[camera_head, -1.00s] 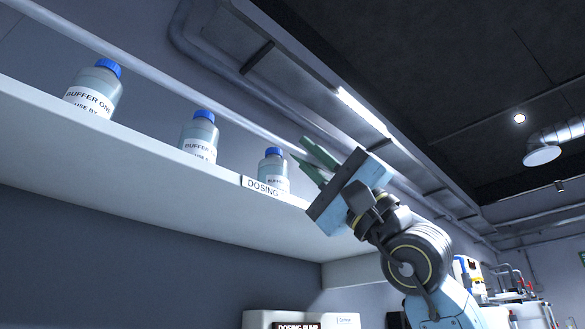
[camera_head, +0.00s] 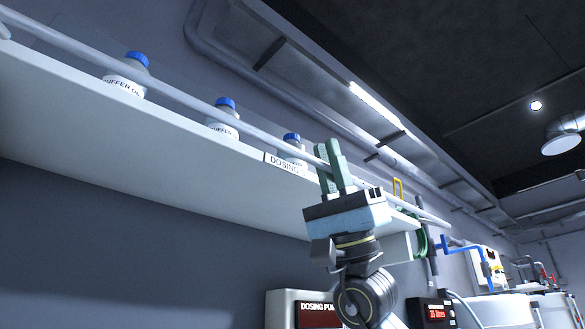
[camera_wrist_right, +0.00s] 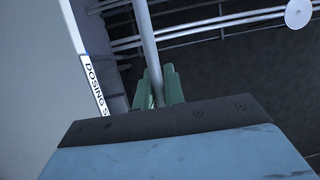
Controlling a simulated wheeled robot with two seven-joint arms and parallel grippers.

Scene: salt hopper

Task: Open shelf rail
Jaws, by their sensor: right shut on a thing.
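The shelf rail (camera_head: 180,94) is a long pale bar along the front of the white shelf (camera_head: 110,130). In the head view it crosses in front of the bottles, a little above the shelf edge. My right gripper (camera_head: 328,150) has its green fingers pointing up, shut on the rail to the right of the "DOSING" label (camera_head: 285,164). In the right wrist view the rail (camera_wrist_right: 147,40) runs down between the fingers of the gripper (camera_wrist_right: 160,78). My left gripper is not in view.
Three blue-capped bottles (camera_head: 127,82) stand on the shelf behind the rail. A dosing pump (camera_head: 305,310) and a red display unit (camera_head: 432,312) are below. A yellow hook (camera_head: 398,188) and blue pipe (camera_head: 465,243) lie to the right. Ducts run overhead.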

